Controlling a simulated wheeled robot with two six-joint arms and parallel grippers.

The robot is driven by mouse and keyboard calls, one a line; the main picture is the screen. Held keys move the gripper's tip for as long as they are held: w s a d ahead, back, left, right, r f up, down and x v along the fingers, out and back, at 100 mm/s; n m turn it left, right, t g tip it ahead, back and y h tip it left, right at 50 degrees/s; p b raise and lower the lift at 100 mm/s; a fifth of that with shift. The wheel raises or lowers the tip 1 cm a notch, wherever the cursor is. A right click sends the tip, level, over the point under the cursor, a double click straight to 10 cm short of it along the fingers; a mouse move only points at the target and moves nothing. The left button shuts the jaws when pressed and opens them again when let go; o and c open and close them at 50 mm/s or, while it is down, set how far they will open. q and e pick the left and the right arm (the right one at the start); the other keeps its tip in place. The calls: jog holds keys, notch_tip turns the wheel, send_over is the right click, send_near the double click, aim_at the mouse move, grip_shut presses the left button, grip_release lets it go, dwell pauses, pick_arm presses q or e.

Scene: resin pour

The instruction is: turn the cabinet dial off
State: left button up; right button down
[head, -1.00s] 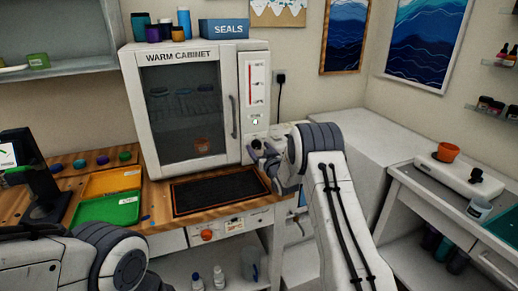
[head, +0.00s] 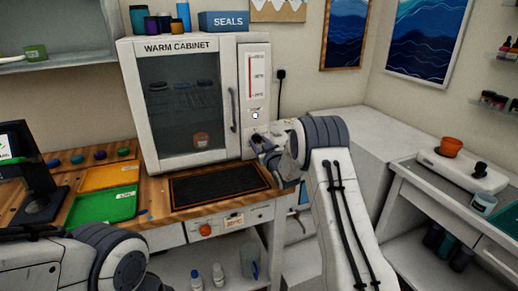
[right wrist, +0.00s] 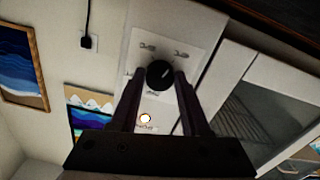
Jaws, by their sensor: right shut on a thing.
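The white warm cabinet (head: 190,167) stands on the wooden bench with its glass door shut. Its dial (right wrist: 159,74) is a round black knob on the front panel in the right wrist view, with a pale pointer mark and small printed labels around it. My right gripper (right wrist: 158,82) has its two fingers on either side of the dial and is shut on it. In the head view, my right gripper (head: 262,146) is at the lower panel and hides the dial. A small lit lamp (right wrist: 145,118) shows on the panel, also in the head view (head: 255,115). My left gripper is out of view.
A black mat (head: 220,186) lies before the cabinet. Green (head: 103,207) and orange (head: 110,176) trays are to the left. A blue SEALS box (head: 223,22) and several containers stand on the cabinet. A black plug (head: 281,75) with a cord is on the wall at right.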

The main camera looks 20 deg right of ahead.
jog(key=n+b, duration=0.3)
jog(key=b, duration=0.1)
jog(key=n+b, duration=0.3)
jog(key=b, duration=0.1)
jog(key=n+b, duration=0.4)
jog(key=b, duration=0.1)
jog(key=shift+f, duration=0.25)
jog(key=n+b, duration=1)
jog(key=b, duration=0.2)
jog(key=shift+r, duration=0.15)
jog(key=n+b, duration=0.3)
jog(key=n, duration=0.1)
jog(key=shift+r+n, duration=0.1)
jog(key=shift+n, duration=0.2)
jog(key=n+b, duration=0.2)
jog(key=n, duration=0.2)
jog(key=shift+b, duration=0.3)
jog(key=n+b, duration=0.2)
jog(key=n, duration=0.3)
jog(key=shift+a+n, duration=0.1)
jog(key=shift+n, duration=0.3)
jog(key=shift+n+b, duration=0.85)
jog(key=shift+n, duration=1.75)
